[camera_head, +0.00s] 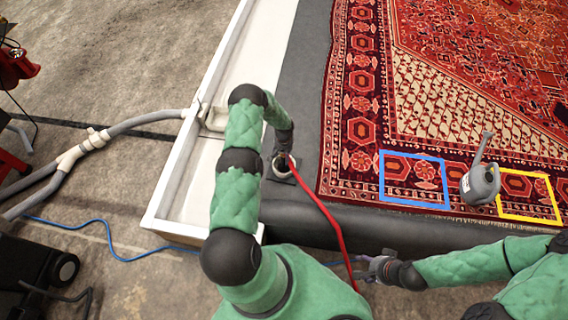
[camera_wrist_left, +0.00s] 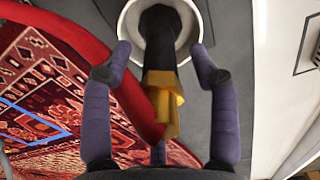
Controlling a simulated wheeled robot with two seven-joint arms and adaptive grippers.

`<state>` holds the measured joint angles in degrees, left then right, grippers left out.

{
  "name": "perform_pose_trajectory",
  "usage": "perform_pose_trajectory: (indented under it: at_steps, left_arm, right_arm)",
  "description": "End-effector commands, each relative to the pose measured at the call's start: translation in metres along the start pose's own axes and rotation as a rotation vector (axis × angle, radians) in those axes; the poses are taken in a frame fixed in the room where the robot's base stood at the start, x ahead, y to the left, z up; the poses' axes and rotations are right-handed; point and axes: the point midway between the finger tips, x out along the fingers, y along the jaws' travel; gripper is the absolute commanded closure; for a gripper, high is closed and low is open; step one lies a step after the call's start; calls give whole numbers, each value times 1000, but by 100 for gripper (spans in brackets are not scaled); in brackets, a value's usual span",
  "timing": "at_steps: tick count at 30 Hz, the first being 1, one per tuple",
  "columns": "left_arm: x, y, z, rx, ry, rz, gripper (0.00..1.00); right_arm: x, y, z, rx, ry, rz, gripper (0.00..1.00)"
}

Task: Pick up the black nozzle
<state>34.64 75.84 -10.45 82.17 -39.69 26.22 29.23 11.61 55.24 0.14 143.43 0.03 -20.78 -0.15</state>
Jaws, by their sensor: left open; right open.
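The black nozzle (camera_wrist_left: 159,45) shows in the left wrist view, with a brass-yellow fitting (camera_wrist_left: 163,95) and the red hose (camera_wrist_left: 125,95) at its near end. Its far end sits in a pale round holder (camera_wrist_left: 193,30). My left gripper (camera_wrist_left: 162,52) is open, one purple finger on each side of the nozzle, with gaps showing. In the head view my left gripper (camera_head: 284,158) is over the holder on the dark platform edge, and the nozzle is mostly hidden by my arm. My right gripper (camera_head: 368,267) is low in front of the platform, away from the nozzle.
A red patterned rug (camera_head: 440,100) covers the platform. On it are a blue frame (camera_head: 413,203), a yellow frame (camera_head: 527,219) and a grey watering can (camera_head: 480,183). A white trough (camera_head: 222,90) runs along the left. The red hose hangs over the platform's front edge.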

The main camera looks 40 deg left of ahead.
Motion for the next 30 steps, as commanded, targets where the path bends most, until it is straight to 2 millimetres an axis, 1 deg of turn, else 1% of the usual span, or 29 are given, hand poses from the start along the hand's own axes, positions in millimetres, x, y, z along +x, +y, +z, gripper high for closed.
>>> perform_pose_trajectory:
  at_steps: [7,8,9,11,12,13,14,25,30]
  left_arm:
    - [0,0,0,0,1,0,40]
    - [0,0,0,0,1,0,48]
    - [0,0,0,0,1,0,60]
    - [0,0,0,0,1,0,77]
    - [0,0,0,0,1,0,88]
    - [0,0,0,0,1,0,96]
    - [0,0,0,0,1,0,100]
    - [-2,0,-1,0,2,0,100]
    - [-15,0,-2,0,4,0,100]
  right_arm:
    - [0,0,0,0,1,0,43]
    - [0,0,0,0,1,0,43]
    - [0,0,0,0,1,0,43]
    - [0,0,0,0,1,0,43]
    - [0,0,0,0,1,0,43]
    - [0,0,0,0,1,0,43]
    - [0,0,0,0,1,0,43]
    - [-1,0,0,0,0,0,43]
    - [-6,-2,0,0,0,0,43]
